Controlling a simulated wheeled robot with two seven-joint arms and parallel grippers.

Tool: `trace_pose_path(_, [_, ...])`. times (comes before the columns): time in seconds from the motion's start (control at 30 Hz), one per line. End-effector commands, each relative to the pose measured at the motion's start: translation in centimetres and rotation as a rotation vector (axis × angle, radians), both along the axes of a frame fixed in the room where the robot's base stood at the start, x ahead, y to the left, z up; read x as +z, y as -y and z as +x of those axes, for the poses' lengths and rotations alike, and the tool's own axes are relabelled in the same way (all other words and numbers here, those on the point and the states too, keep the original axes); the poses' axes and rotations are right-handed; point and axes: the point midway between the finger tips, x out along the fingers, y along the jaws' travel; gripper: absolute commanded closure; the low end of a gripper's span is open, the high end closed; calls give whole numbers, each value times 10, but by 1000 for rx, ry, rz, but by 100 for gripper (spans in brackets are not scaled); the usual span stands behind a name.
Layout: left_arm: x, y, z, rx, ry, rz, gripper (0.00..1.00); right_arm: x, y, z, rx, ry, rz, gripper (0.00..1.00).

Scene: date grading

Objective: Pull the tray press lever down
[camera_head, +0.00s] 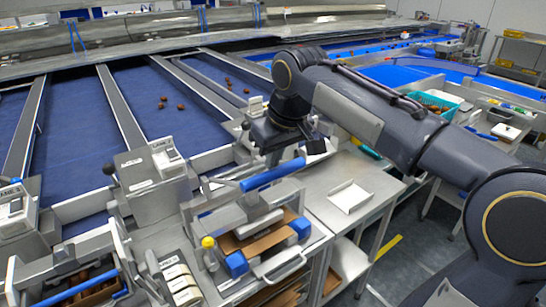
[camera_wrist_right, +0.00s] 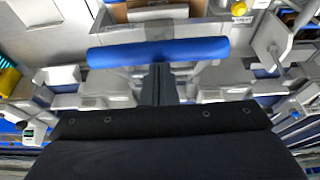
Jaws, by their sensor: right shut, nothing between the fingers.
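The tray press lever has a blue cylindrical handle (camera_head: 272,174), raised and slanting above the metal press frame. A brown cardboard tray (camera_head: 248,240) lies in the press below it. My right gripper (camera_head: 273,160) points down at the far side of the handle, its fingers largely hidden. In the right wrist view, the blue handle (camera_wrist_right: 158,53) runs across the picture, and my shut fingers (camera_wrist_right: 158,72) reach its near edge with nothing between them. I cannot tell whether they touch it. My left gripper is not in view.
A yellow knob (camera_head: 208,242) stands at the press's left side. A labelled grey box (camera_head: 152,178) stands left of the press. A steel side table with a white tray (camera_head: 351,196) is at the right. Blue conveyor lanes (camera_head: 165,103) with several dates lie behind.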

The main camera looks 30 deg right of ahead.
Motion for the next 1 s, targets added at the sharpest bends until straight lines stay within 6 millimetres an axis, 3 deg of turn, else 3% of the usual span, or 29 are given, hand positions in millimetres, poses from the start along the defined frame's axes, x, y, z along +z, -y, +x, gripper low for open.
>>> trace_pose_path(0.2, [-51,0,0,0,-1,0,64,-32,1,-15,-1,92,5,100])
trace_pose_path(0.7, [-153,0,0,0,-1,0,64,-88,3,-42,-1,330,25,100])
trace_pose_path(1.0, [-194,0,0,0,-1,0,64,-110,4,-50,1,438,34,100])
